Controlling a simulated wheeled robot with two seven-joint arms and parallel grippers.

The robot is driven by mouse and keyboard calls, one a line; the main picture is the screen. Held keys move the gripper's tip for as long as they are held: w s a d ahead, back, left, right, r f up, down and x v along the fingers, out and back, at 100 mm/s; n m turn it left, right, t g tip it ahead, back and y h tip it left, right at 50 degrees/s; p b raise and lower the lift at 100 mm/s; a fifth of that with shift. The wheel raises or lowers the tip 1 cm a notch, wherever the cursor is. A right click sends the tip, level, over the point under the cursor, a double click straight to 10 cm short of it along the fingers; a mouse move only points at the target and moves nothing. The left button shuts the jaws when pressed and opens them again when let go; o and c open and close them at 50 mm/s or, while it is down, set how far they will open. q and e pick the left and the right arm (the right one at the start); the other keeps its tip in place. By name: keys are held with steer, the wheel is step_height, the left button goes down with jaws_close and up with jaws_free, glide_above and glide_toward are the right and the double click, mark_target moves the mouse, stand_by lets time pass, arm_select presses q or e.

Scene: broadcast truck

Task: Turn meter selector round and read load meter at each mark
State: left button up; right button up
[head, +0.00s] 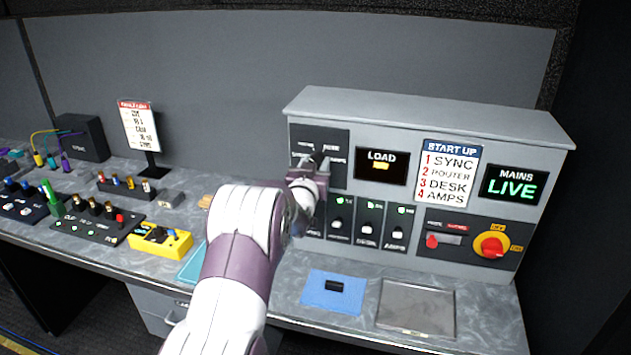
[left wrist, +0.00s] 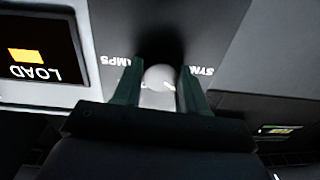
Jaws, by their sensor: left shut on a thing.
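The meter selector knob (left wrist: 160,78) is a pale round knob on a dark plate in the left wrist view. My left gripper (left wrist: 159,88) is shut on it, one finger on each side. Upside-down labels AMPS and SYN, partly cut off, show beside the fingers. Which mark the knob points to is not clear. My right gripper is out of view.
Right of the load meter are a START UP card (head: 447,174), a MAINS LIVE display (head: 513,185) and a red-yellow rotary switch (head: 491,245). Several switches sit below the meter. A blue mat (head: 318,297) and grey tray (head: 416,308) lie in front. Control boxes crowd the left.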

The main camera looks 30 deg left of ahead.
arm_select(q)
steer(key=shift+m+b, duration=2.6)
steer(key=shift+b, duration=0.4)
steer(key=o, duration=1.1)
steer(key=shift+c, duration=0.2)
steer(key=shift+s, duration=0.1)
steer(key=b+v, duration=0.3)
steer(key=v, duration=0.9)
steer(key=shift+s, duration=0.35)
